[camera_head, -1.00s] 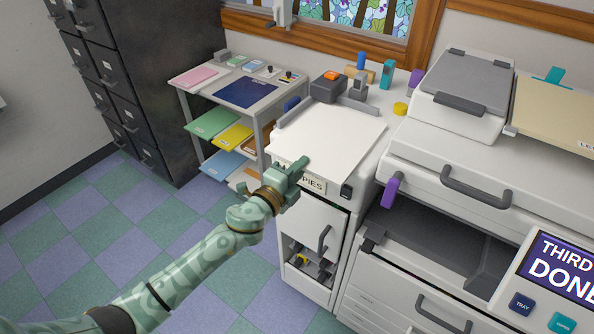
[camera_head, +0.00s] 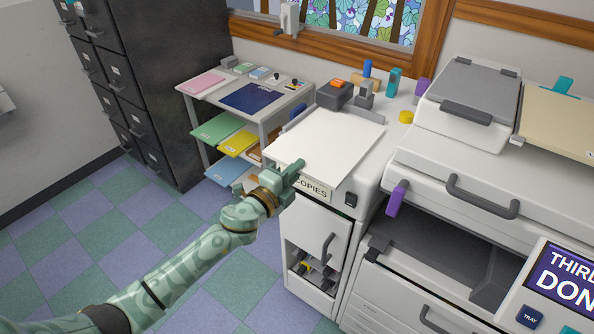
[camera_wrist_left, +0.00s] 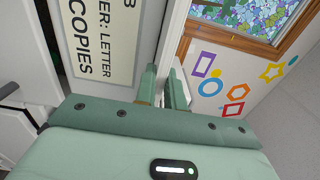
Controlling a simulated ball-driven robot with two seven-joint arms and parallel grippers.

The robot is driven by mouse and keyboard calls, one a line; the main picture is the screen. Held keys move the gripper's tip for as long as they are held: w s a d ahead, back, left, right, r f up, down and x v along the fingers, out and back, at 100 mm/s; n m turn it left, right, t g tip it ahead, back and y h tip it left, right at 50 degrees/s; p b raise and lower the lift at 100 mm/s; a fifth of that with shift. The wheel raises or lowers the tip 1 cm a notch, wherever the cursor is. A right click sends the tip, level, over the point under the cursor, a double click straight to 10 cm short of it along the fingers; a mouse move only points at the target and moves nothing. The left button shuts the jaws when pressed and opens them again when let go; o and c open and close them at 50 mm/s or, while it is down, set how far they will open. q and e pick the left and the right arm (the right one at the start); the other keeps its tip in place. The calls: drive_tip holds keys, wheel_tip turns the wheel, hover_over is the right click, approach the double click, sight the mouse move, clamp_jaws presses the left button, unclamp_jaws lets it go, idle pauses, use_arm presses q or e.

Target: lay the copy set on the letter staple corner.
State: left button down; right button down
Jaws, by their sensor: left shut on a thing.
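The copy set (camera_head: 330,143) is a white sheet-like stack above the top of the unit labelled COPIES, in the middle of the head view. My left gripper (camera_head: 296,169) is at its near left edge, shut on it. In the left wrist view the two fingers of the left gripper (camera_wrist_left: 165,78) stand close together, with a thin pale edge between and beyond them. I cannot tell how far the set is lifted. The letter staple corner is not clearly identifiable; a grey stapler-like device with an orange top (camera_head: 335,93) stands behind the set. My right gripper is not in view.
A shelf cart with a dark blue mat (camera_head: 252,97) and coloured paper stacks stands left of the unit. The copier (camera_head: 470,160) is close on the right. A COPIES label (camera_head: 311,188) is on the unit's front. A yellow round thing (camera_head: 406,117) sits on the worktop.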

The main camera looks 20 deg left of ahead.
use_arm(q)
drive_tip(key=shift+w+a+r, duration=0.1)
drive_tip(key=shift+w+r, duration=0.05)
drive_tip(key=shift+b+x, duration=0.35)
drive_tip(key=shift+x, duration=1.1)
drive_tip(key=c, duration=1.4)
unclamp_jaws()
drive_tip(key=shift+a, duration=0.15)
